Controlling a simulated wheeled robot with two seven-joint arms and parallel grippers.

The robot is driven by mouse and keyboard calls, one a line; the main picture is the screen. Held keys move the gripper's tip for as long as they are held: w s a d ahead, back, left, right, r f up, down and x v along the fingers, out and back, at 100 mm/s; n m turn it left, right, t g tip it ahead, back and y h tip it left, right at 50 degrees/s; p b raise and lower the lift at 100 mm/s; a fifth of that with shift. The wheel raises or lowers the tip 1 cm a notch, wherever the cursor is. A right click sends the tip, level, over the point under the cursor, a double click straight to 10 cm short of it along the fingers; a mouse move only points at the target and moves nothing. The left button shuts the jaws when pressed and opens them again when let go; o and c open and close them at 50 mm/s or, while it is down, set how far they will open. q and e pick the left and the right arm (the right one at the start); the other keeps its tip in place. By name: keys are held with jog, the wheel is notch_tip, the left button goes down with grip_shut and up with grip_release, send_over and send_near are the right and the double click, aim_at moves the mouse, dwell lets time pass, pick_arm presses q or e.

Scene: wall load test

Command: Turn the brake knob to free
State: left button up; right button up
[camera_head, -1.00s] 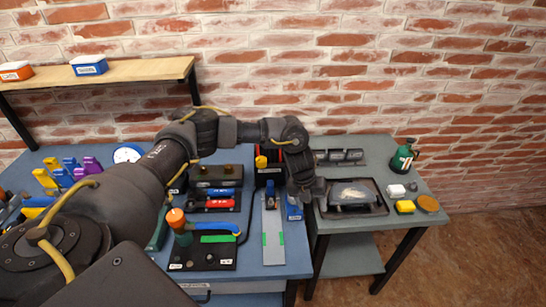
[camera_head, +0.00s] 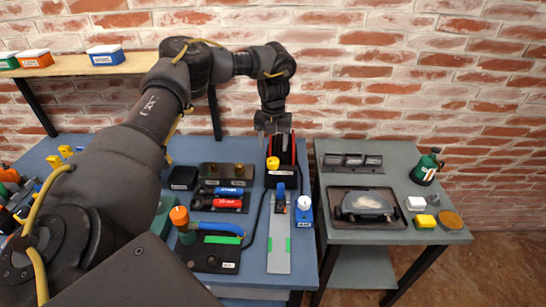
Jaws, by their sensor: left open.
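My left gripper (camera_head: 272,126) points down over the back of the blue bench, just above a dark upright unit with red edges (camera_head: 285,158). It is open, and I see nothing between its fingers. A yellow knob (camera_head: 272,163) sits on the front of that unit, just below the gripper. The labels are too small to read, so I cannot tell which knob is the brake knob. My right gripper is not in view.
The grey plate (camera_head: 279,245) with green marks lies on the bench (camera_head: 313,270). To its left are an orange-topped post (camera_head: 180,216) and red and blue cylinders (camera_head: 228,203). A grey table (camera_head: 390,233) at right holds a dark tray (camera_head: 336,212) and a green bottle (camera_head: 427,167).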

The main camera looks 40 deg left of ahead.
aim_at(273, 160)
pick_arm(q)
notch_tip(273, 160, down, 7)
jog(key=shift+a+r+p, duration=0.1)
jog(key=shift+r+p, duration=0.05)
jog(key=shift+p, duration=0.45)
jog(key=c, duration=1)
jog(key=shift+r, duration=0.1)
jog(key=shift+n+p, duration=0.55)
jog(key=shift+n, duration=0.15)
jog(key=n+p, duration=0.2)
jog(key=n, duration=0.1)
jog(key=shift+r, duration=0.1)
jog(key=n+p, duration=0.2)
jog(key=n, duration=0.3)
jog(key=shift+n, duration=0.4)
